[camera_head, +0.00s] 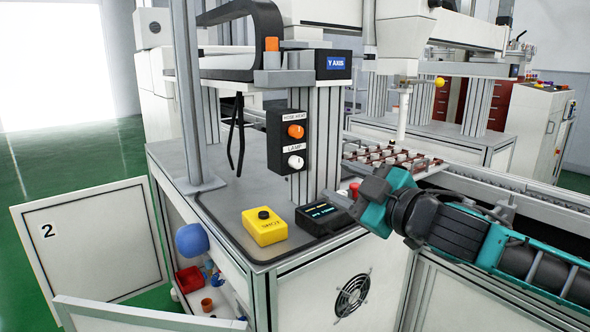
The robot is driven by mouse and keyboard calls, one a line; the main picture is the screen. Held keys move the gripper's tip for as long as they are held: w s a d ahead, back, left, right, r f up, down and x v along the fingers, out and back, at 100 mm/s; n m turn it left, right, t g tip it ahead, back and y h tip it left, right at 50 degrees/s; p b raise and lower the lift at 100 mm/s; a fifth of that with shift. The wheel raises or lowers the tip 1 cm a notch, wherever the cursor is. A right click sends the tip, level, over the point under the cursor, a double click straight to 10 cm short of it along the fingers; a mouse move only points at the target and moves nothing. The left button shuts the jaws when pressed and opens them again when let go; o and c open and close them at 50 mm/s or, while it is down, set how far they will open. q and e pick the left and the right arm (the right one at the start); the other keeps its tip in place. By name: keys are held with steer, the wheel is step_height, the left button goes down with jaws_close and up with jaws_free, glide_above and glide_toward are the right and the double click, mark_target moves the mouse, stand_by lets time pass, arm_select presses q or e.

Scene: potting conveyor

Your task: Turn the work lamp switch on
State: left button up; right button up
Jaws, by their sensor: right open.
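A black switch box (288,141) is fixed to the aluminium post of the machine. The knob's setting is too small to tell. My right gripper (368,208) comes in from the right and is open, low and to the right of the switch box, apart from it. It is near the small black display unit (324,217). My left gripper is not in view.
A yellow box with a black button (264,227) stands on the grey tabletop near its front edge. A tray of parts (390,157) lies behind my right gripper. Black cables (235,135) hang left of the switch box. Open cabinet doors (92,240) stand at lower left.

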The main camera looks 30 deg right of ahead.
mark_target(298, 163)
steer(key=shift+w+b, duration=0.45)
steer(key=shift+w, duration=2.3)
steer(key=shift+w+a+r+p, duration=0.15)
steer(key=shift+w+p, duration=0.3)
steer(key=shift+w, duration=1)
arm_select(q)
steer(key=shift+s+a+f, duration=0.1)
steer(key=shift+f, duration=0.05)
arm_select(e)
steer(key=shift+w+a+f, duration=0.15)
steer(key=shift+w, duration=0.7)
steer(key=shift+w+a+f, duration=0.1)
steer(key=shift+w, duration=0.7)
steer(key=c, duration=0.4)
arm_select(q)
steer(key=shift+p, duration=0.3)
arm_select(e)
jaws_close()
